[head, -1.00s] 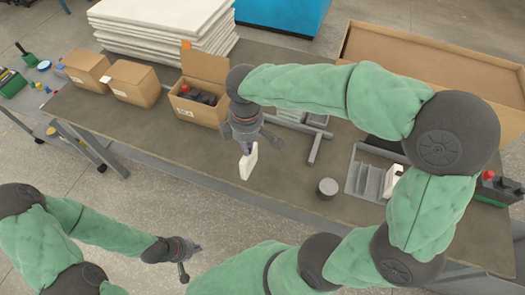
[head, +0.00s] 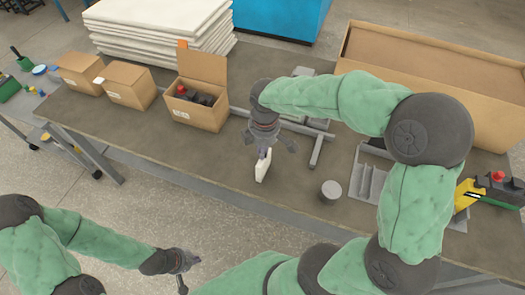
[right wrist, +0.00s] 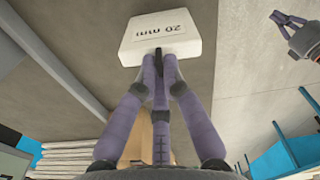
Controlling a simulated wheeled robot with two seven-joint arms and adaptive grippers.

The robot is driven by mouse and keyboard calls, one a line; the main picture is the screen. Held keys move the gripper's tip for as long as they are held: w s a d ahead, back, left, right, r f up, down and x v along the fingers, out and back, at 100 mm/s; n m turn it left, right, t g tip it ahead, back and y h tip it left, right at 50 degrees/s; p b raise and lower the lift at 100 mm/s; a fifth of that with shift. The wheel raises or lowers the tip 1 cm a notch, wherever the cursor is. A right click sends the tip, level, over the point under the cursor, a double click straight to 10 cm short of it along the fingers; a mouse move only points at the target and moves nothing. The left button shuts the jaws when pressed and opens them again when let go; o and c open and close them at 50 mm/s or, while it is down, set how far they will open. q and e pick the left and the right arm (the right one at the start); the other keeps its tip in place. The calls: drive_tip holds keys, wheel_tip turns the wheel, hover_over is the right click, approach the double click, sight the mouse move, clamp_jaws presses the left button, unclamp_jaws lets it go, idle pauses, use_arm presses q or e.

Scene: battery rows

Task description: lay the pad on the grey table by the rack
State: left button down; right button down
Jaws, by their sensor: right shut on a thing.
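The white pad (head: 263,166) is held on edge over the grey table (head: 225,155), left of the rack. In the right wrist view the pad (right wrist: 160,37) shows the print "20 mm". My right gripper (head: 264,153) is shut on one end of it. I cannot tell how far the pad is above the table. A grey slotted rack (head: 365,182) lies on the table to the right, partly hidden by my right arm. My left gripper (head: 187,272) is empty, its fingers apart, in front of the table's front edge; it also shows in the right wrist view (right wrist: 287,19).
A grey cylinder (head: 331,190) stands between pad and rack. Behind the pad are a grey metal frame (head: 318,150) and an open cardboard box (head: 200,112). A large cardboard tray (head: 484,103) is at the right, with a yellow tool (head: 466,193) nearer. The table left of the pad is clear.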

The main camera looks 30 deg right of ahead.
drive_tip(key=c, duration=1.4)
unclamp_jaws()
drive_tip(key=shift+o, duration=0.2)
wheel_tip(320, 180, up, 12)
drive_tip(key=p, duration=0.4)
drive_tip(key=shift+s+d+r+p, duration=0.15)
drive_tip(key=shift+s+p, duration=0.05)
drive_tip(key=shift+p, duration=0.1)
